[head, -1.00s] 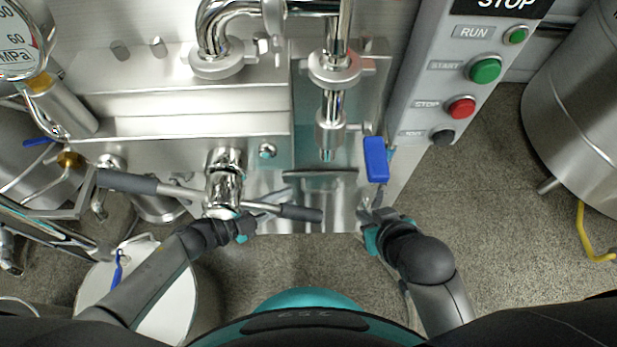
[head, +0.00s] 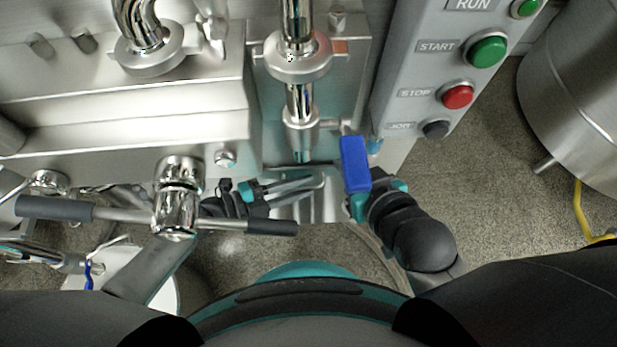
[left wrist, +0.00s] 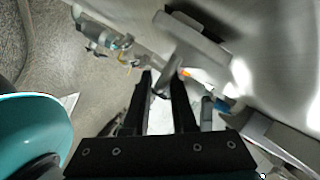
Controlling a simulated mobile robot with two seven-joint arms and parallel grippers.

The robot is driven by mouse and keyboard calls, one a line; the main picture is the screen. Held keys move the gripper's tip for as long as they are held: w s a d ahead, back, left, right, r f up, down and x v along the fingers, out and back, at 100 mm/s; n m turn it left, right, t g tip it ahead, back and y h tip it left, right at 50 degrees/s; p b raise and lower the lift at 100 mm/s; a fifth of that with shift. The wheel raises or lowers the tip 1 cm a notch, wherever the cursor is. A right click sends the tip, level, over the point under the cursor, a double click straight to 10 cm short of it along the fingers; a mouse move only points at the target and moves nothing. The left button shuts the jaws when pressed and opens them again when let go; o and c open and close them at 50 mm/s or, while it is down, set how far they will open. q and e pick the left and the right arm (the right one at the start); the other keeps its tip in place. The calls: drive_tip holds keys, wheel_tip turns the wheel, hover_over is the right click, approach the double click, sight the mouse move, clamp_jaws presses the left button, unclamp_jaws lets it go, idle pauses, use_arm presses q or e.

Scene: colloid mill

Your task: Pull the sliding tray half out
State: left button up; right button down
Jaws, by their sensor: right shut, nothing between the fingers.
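The sliding tray appears to be the bright steel piece (head: 325,208) low under the outlet pipe in the head view. Its edges are hard to make out, and my left gripper covers part of it.
The blue valve handle (head: 355,165) hangs right of the outlet pipe (head: 299,120). A grey-gripped lever (head: 270,227) crosses above my left forearm. The button panel (head: 420,70) stands at the right. A white-topped drum (head: 135,275) is at lower left.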

use_arm(q)
drive_tip(key=shift+w+d, duration=0.1)
drive_tip(key=shift+d, duration=0.05)
clamp_jaws()
drive_tip(key=shift+f, duration=0.1)
idle(1.4)
